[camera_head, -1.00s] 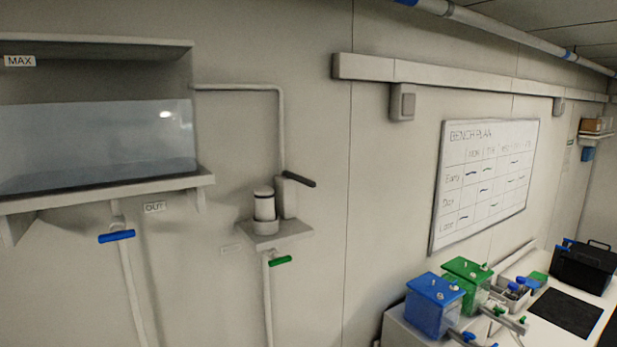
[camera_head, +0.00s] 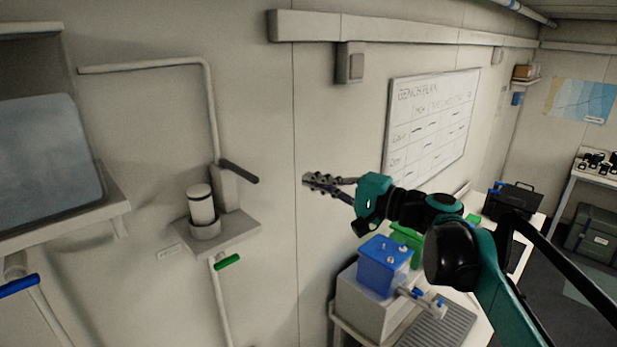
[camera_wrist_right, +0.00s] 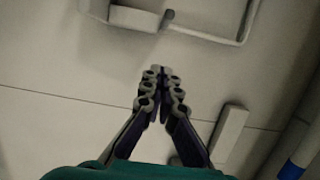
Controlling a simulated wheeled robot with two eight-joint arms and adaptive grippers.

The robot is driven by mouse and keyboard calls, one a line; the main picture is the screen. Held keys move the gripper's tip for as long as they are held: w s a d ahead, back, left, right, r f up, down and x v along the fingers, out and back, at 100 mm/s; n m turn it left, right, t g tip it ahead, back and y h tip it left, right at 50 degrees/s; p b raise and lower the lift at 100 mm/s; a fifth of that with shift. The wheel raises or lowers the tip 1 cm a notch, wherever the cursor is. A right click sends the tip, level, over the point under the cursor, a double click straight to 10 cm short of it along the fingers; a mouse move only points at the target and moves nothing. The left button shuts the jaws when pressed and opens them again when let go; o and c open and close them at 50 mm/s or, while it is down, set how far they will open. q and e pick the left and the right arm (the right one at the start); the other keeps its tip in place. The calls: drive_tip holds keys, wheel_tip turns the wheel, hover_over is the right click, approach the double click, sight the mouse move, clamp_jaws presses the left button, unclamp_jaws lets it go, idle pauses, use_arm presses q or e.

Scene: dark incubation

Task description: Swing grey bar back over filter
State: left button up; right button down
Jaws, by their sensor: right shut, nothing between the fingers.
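The dark grey bar (camera_head: 239,171) juts out to the right from the top of a pale upright block beside the filter, not over it. The filter (camera_head: 201,205) is a white cylinder with a dark top band, upright in a cup on a small wall shelf (camera_head: 236,228). My right gripper (camera_head: 308,180) is to the right of the bar's free end, apart from it, shut and empty. My left gripper is not in view.
A bent pipe (camera_head: 211,110) runs down the wall to the block. A green handle (camera_head: 228,262) is below the shelf. The wall between bar and gripper is clear.

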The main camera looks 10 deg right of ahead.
sight(238, 170)
drive_tip(key=w+a+p, duration=0.2)
drive_tip(key=a+p, duration=0.1)
drive_tip(key=a, duration=0.6)
drive_tip(key=shift+w, duration=0.4)
drive_tip(key=shift+s+a, duration=0.1)
drive_tip(key=shift+a, duration=0.05)
